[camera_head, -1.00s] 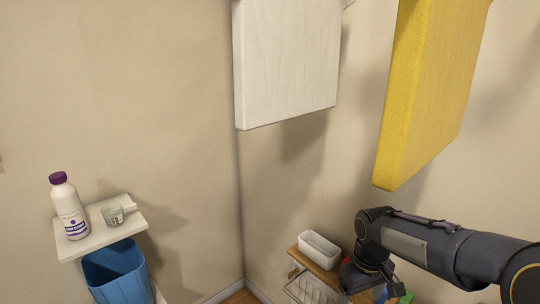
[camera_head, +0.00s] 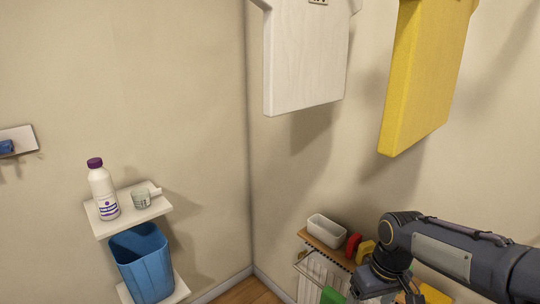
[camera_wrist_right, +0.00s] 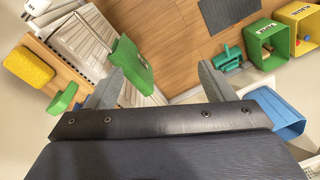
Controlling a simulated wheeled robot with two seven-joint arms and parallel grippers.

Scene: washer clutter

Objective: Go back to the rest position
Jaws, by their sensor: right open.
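My right arm comes in from the lower right in the head view, over a wooden shelf (camera_head: 322,240) with a white rack under it. In the right wrist view my right gripper (camera_wrist_right: 158,75) is open, with its two grey fingers apart. A green piece (camera_wrist_right: 130,66) shows beyond and partly between the fingers, over the white rack (camera_wrist_right: 85,42); I cannot tell its exact distance. It does not look gripped. My left gripper is not in any view.
A white bottle with purple cap (camera_head: 103,190) and a small cup (camera_head: 141,198) stand on a white shelf (camera_head: 150,213), above a blue bin (camera_head: 143,262). White (camera_head: 306,60) and yellow (camera_head: 425,80) shirt-shaped boards hang on the wall. Green (camera_wrist_right: 265,45) and yellow (camera_wrist_right: 300,28) boxes stand on the floor.

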